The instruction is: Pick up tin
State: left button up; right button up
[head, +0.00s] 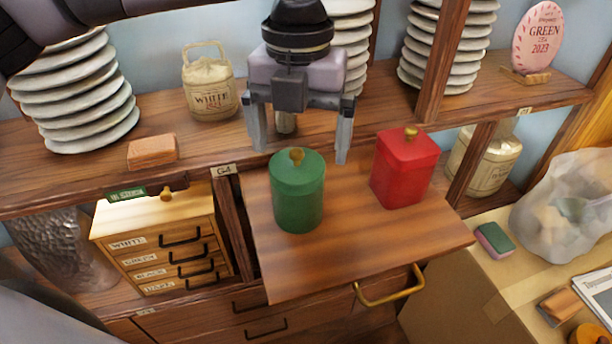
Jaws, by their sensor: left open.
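A green cylindrical tin (299,196) with a gold knob stands upright on a pulled-out wooden board (350,250). A red square tin (403,172) with a gold knob stands upright to its right on the same board. My left gripper (301,152) points down with its fingers spread apart and nothing held. Its fingertips appear just above and behind the green tin's lid; I cannot tell the exact gap. My right gripper is not in view.
A shelf (70,178) behind holds stacked pressed cakes (85,100), a white tea bag (209,88) and a brown block (152,151). A small drawer chest (160,240) stands at left. A cardboard box (455,290) and a clear plastic bag (575,205) are at right.

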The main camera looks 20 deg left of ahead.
aim_at(297, 164)
pick_arm(q)
jog(key=f, duration=0.2)
jog(key=f+p, duration=0.1)
jog(key=f, duration=0.4)
jog(key=shift+s+a, duration=0.1)
jog(key=shift+a, duration=0.15)
jog(key=shift+c, duration=0.3)
jog(key=shift+r, duration=0.1)
jog(key=c, duration=0.9)
